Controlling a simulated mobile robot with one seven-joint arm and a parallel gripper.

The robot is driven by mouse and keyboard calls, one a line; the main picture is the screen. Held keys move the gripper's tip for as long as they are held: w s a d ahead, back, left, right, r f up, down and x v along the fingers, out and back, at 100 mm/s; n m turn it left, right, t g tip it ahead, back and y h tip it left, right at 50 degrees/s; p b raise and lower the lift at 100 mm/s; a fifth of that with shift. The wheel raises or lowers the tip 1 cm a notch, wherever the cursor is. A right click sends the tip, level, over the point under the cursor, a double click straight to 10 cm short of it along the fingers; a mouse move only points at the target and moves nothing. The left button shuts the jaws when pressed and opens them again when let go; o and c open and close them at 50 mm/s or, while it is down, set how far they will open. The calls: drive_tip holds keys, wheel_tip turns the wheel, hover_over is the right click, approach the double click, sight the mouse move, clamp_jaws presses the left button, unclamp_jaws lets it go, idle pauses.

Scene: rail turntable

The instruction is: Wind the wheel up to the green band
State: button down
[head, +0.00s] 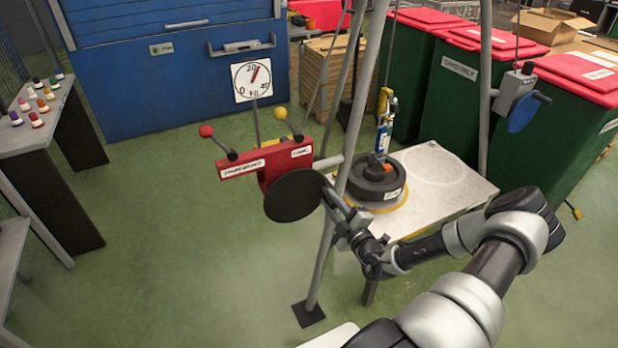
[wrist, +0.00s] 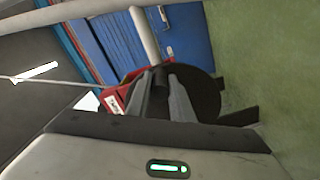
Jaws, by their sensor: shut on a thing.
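The dark round wheel (head: 293,196) is mounted on the front of a red box (head: 285,166) with two levers. In the wrist view the wheel (wrist: 208,98) is behind my fingers. My gripper (head: 332,196) is at the wheel's right edge. In the wrist view my gripper (wrist: 164,80) is shut on a dark handle at the wheel, mostly hidden by the fingers. A white dial (head: 251,79) marked 0, 20 and 40 kg has a red needle pointing up and right of 20. I cannot make out a green band.
One lever has a red knob (head: 206,131), the other a yellow knob (head: 280,113). A dark weight (head: 376,181) sits on a pale table (head: 445,200) under a hanging blue-yellow device (head: 383,135). Tripod legs (head: 327,245) stand close to my arm. A blue wheel (head: 523,112) is at right.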

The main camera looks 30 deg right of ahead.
drive_tip(key=shift+s+f+m, duration=0.15)
drive_tip(key=shift+f+m, duration=0.35)
drive_tip(key=shift+f, duration=0.25)
drive_tip(key=f+m, duration=0.1)
drive_tip(key=a+f+m+b, duration=0.1)
drive_tip(key=m, duration=0.1)
drive_tip(key=shift+a+f+m+b, duration=0.1)
drive_tip(key=shift+f+m+b, duration=0.2)
drive_tip(key=shift+f, duration=0.05)
